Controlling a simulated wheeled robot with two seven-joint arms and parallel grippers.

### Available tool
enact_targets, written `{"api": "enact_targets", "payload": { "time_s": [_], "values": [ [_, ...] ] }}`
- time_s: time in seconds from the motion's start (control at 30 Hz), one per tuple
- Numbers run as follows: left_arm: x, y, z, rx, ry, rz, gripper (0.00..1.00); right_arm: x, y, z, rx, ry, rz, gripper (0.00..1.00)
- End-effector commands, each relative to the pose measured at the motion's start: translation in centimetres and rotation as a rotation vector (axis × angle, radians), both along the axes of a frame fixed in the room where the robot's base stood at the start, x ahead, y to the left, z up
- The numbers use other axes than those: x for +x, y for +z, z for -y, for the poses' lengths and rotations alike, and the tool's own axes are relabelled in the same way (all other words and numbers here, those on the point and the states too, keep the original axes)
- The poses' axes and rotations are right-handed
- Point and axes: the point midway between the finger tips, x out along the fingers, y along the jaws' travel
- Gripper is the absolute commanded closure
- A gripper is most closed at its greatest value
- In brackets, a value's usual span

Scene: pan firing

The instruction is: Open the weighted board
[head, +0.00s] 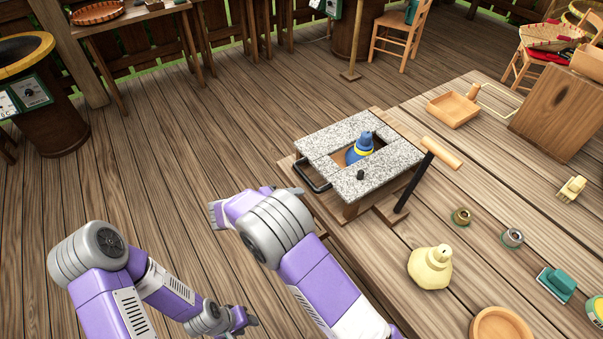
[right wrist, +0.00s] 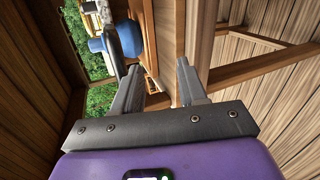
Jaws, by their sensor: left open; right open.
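The weighted board (head: 345,143) is a speckled grey stone slab frame on a wooden stand at the table's left edge. A black handle (head: 311,178) sticks out on its left side. My left gripper (head: 248,320) is low at the bottom, open and empty, away from the board.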

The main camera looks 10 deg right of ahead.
Motion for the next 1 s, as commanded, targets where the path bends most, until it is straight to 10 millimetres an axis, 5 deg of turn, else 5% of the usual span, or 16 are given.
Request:
{"api": "enact_targets", "payload": {
  "time_s": [0.1,0.23,0.7,1.0],
  "values": [
    [0.0,-0.6,0.0,0.0,0.0,0.0,0.57,0.9,3.3,-1.7,-0.091,0.015,0.124,0.58],
    [0.0,-0.8,0.0,0.0,0.0,0.0,0.57,1.3,4.6,-1.7,-0.125,0.014,0.173,0.58],
    [0.0,-1.6,0.0,0.0,0.0,0.0,0.57,3.4,3.3,4.2,-0.124,0.013,0.172,0.58],
    [0.0,-1.7,0.0,0.0,0.0,0.0,0.57,3.7,3.2,4.8,-0.124,0.015,0.171,0.58]
  ]
}}
